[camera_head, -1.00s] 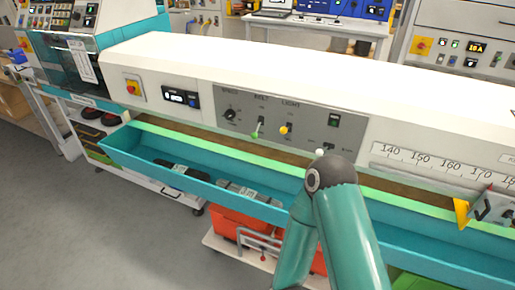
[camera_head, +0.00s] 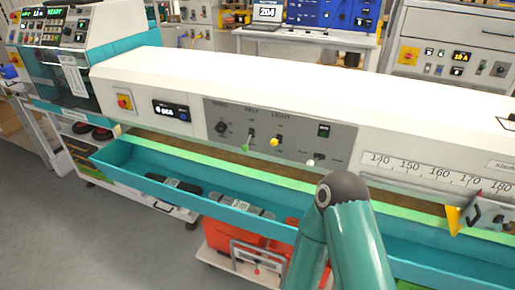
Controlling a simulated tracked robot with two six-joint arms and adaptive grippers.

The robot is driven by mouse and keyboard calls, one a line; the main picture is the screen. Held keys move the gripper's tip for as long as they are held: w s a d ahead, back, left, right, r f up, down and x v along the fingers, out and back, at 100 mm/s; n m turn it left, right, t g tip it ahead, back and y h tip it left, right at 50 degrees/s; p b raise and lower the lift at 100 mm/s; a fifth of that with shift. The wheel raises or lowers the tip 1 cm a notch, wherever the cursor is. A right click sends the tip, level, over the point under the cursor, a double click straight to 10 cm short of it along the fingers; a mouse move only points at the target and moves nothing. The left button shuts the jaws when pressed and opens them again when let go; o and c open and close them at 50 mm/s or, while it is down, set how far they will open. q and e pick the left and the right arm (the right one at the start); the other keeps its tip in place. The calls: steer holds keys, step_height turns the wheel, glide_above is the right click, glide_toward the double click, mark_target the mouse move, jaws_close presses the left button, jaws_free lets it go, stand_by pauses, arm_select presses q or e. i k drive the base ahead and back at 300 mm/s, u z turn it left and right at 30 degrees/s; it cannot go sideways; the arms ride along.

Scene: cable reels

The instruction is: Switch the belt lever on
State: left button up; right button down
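The belt lever (camera_head: 245,148) has a green knob and sits under the BELT label on the grey control panel (camera_head: 345,133) of the long white machine. Its knob hangs low, below the slot. Beside it, under the LIGHT label, is a lever with a yellow knob (camera_head: 274,142). A dark rotary knob (camera_head: 221,127) is to the left, under SPEED. Neither of my grippers is in view. Only a teal elbow of one of my arms shows at the lower middle, apart from the levers.
A lever with a white knob (camera_head: 310,162) and a small green-lit display (camera_head: 324,130) are farther right on the panel. A teal trough (camera_head: 150,172) juts out below, holding dark items. A number scale (camera_head: 430,172) and yellow pointer (camera_head: 453,220) are at right.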

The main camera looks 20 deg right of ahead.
mark_target(246, 147)
steer(key=i, duration=0.85)
steer(key=u, duration=0.05)
